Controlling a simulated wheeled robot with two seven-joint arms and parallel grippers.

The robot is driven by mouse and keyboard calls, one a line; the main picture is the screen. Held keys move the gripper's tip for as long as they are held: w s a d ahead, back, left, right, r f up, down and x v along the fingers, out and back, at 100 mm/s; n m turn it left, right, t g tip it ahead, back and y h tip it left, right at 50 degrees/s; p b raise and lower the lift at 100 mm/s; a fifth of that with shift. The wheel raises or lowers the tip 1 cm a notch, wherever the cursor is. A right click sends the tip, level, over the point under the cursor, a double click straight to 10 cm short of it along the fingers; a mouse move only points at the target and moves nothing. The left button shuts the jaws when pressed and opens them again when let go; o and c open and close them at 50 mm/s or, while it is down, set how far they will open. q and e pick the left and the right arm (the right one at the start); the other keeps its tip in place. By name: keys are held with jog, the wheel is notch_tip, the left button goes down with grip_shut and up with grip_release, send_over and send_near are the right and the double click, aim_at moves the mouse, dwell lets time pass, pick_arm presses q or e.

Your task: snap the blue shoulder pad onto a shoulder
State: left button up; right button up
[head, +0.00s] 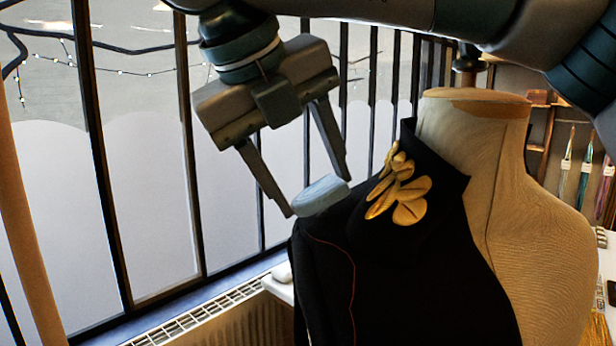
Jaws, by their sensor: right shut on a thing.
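The blue shoulder pad (320,196) is a small, pale blue, rounded block at the dress form's picture-left shoulder. My right gripper (316,195), on the arm from the upper right, points down with a fingertip at each end of the pad and is shut on it. The pad's underside meets the edge of the black garment (400,290) in the picture; I cannot tell whether it is seated or just above. The dress form (540,200) is beige, with the black garment over its picture-left half. My left gripper is not in view.
Gold leaf-like ornaments (400,188) sit on the garment beside the collar, close to the pad. A window with dark bars (187,140) stands behind, with a radiator (235,322) below. Tassels (585,180) hang at the right. My arm crosses above the form's neck.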

jog(key=shift+d+f+b, duration=0.25)
jog(key=shift+f+b, duration=0.25)
jog(key=shift+b, duration=0.1)
dwell(0.9)
jog(key=o, duration=1.5)
jog(key=shift+r, duration=0.15)
jog(key=shift+s+a+r+p, duration=0.1)
jog(key=shift+a+r+p, duration=0.5)
jog(key=shift+r+p, duration=0.5)
jog(key=shift+a+r+p, duration=0.65)
jog(key=shift+r+p, duration=0.25)
jog(key=shift+r, duration=0.25)
jog(key=shift+s+a+r+p, duration=0.1)
jog(key=shift+a+r+p, duration=0.5)
jog(key=shift+r+p, duration=0.5)
